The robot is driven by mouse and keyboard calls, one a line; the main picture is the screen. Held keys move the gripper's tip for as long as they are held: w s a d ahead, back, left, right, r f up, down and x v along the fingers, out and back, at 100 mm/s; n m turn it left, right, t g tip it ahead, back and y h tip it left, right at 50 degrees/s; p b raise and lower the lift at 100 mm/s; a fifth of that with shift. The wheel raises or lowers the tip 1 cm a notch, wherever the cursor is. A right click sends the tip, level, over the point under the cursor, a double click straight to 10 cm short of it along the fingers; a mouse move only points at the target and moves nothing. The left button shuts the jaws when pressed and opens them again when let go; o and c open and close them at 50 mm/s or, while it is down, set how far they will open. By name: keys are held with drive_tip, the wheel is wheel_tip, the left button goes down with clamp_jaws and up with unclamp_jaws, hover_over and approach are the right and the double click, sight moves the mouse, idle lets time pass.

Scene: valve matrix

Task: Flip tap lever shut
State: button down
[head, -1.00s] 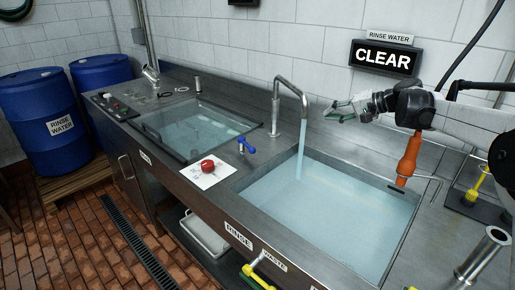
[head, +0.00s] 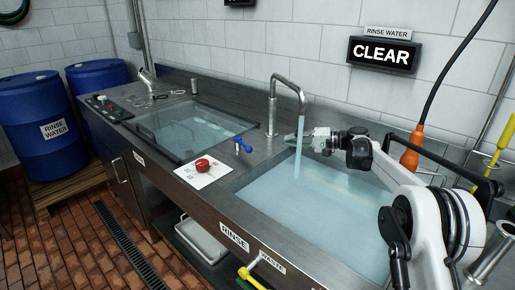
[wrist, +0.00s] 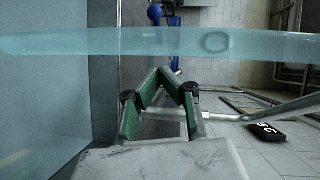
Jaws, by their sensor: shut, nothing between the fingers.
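The blue tap lever (head: 243,145) stands on the steel deck between the two basins, left of the spout. In the wrist view the blue lever (wrist: 155,13) is at the top, partly behind the falling water. The curved steel spout (head: 273,95) pours a stream of water (head: 299,135) into the right basin. My gripper (head: 296,138) is at the stream, right of the lever and apart from it. In the wrist view my gripper (wrist: 171,74) has its green-padded fingers brought together at the tips, empty, pointing toward the lever across the stream.
A red knob (head: 202,164) on a white plate sits at the counter's front, left of the filled right basin (head: 300,205). A covered basin (head: 190,130) lies further left. A yellow-handled valve (head: 250,277) is below the front edge. A lit CLEAR sign (head: 382,55) hangs on the wall.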

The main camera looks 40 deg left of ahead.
drive_tip(key=shift+a, duration=0.1)
idle(0.3)
approach(243, 144)
drive_tip(key=a, duration=0.1)
drive_tip(key=w+a, duration=0.2)
drive_tip(key=shift+w+a+f+b, duration=0.15)
drive_tip(key=shift+a+f+b, duration=0.15)
drive_tip(key=shift+f+b, duration=0.05)
drive_tip(key=s, duration=0.1)
drive_tip(key=s+a, duration=0.1)
drive_tip(key=shift+s+a+f, duration=0.2)
drive_tip(key=shift+s+f, duration=0.05)
drive_tip(key=shift+s, duration=0.05)
drive_tip(key=shift+s+a+f, duration=0.15)
drive_tip(key=shift+s+a, duration=0.1)
drive_tip(key=shift+s, duration=0.35)
drive_tip(key=shift+d+t+b, duration=0.15)
drive_tip(key=shift+t+b, duration=0.15)
drive_tip(key=shift+b, duration=0.05)
